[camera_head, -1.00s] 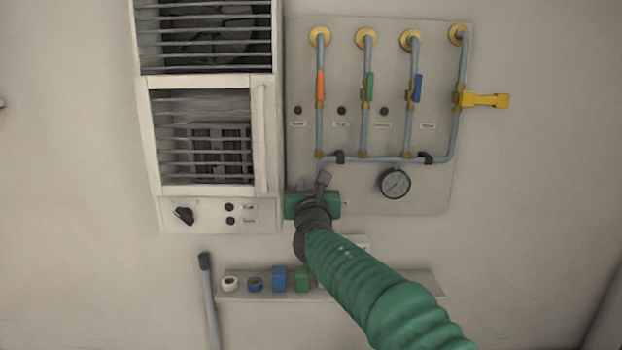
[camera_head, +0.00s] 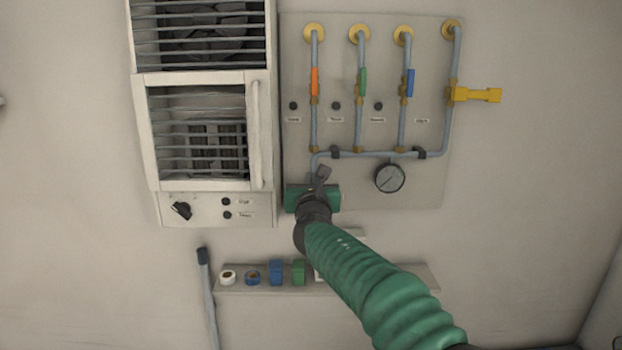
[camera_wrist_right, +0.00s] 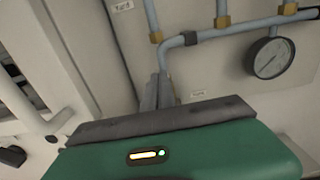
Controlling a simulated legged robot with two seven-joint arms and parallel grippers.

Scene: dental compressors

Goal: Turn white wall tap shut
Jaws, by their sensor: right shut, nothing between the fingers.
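A grey wall panel (camera_head: 432,185) carries pipes with lever taps. The orange lever (camera_head: 314,82), green lever (camera_head: 363,82) and blue lever (camera_head: 410,83) lie along their vertical pipes. The yellow lever (camera_head: 478,95) on the rightmost pipe points right, across its pipe. I see no clearly white-handled tap; the small labels are too blurred to read. My right gripper (camera_head: 322,174) is shut and empty, in front of the panel's lower left corner, below the levers. In the right wrist view its fingers (camera_wrist_right: 158,92) point up near a pipe bend. My left gripper is not in view.
A white cabinet (camera_head: 262,135) with slatted openings and a black knob (camera_head: 181,210) stands left of the panel. A pressure gauge (camera_head: 390,178) hangs below the pipes. A narrow shelf (camera_head: 240,293) holds tape rolls and small blocks. The wall right of the yellow lever is clear.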

